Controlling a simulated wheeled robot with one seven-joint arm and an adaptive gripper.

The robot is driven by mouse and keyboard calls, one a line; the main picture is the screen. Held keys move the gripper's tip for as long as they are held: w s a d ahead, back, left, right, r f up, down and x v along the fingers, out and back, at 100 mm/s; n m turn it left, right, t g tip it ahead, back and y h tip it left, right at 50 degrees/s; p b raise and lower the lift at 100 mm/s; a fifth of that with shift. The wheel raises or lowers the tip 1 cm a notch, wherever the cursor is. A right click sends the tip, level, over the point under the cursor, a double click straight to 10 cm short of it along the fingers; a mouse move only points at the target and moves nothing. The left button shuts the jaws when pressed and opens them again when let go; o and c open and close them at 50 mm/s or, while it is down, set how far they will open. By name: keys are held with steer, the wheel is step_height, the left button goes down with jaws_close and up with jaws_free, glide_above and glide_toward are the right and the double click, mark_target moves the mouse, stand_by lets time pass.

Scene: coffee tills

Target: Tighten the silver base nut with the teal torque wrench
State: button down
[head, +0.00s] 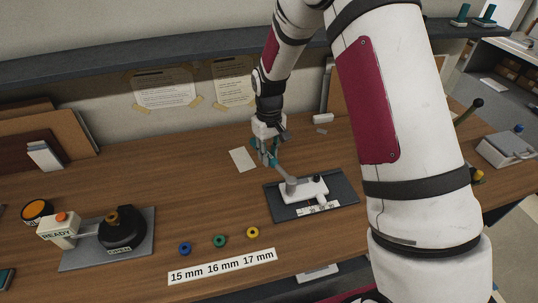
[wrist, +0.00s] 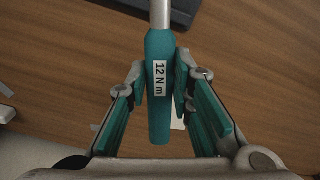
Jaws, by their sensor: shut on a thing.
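The torque wrench has a teal handle marked "12 N m" (wrist: 158,110) and a silver shaft (wrist: 160,14). My gripper (head: 267,151), also in the wrist view (wrist: 159,75), is shut on the teal handle. In the head view the grey wrench shaft (head: 279,174) runs from my gripper down to the left part of a white fixture (head: 312,189). Its grey head (head: 291,187) is at a round post there. The silver base nut cannot be made out apart from the wrench head. The fixture stands on a dark plate (head: 346,185) and has a black knob and a number scale.
Blue (head: 185,249), green (head: 220,241) and yellow (head: 253,232) rings lie behind a size strip (head: 222,267). A shelf (head: 150,63) runs along the wall. Bare wood lies left of my gripper.

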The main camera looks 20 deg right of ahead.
steer(key=shift+r, duration=0.3)
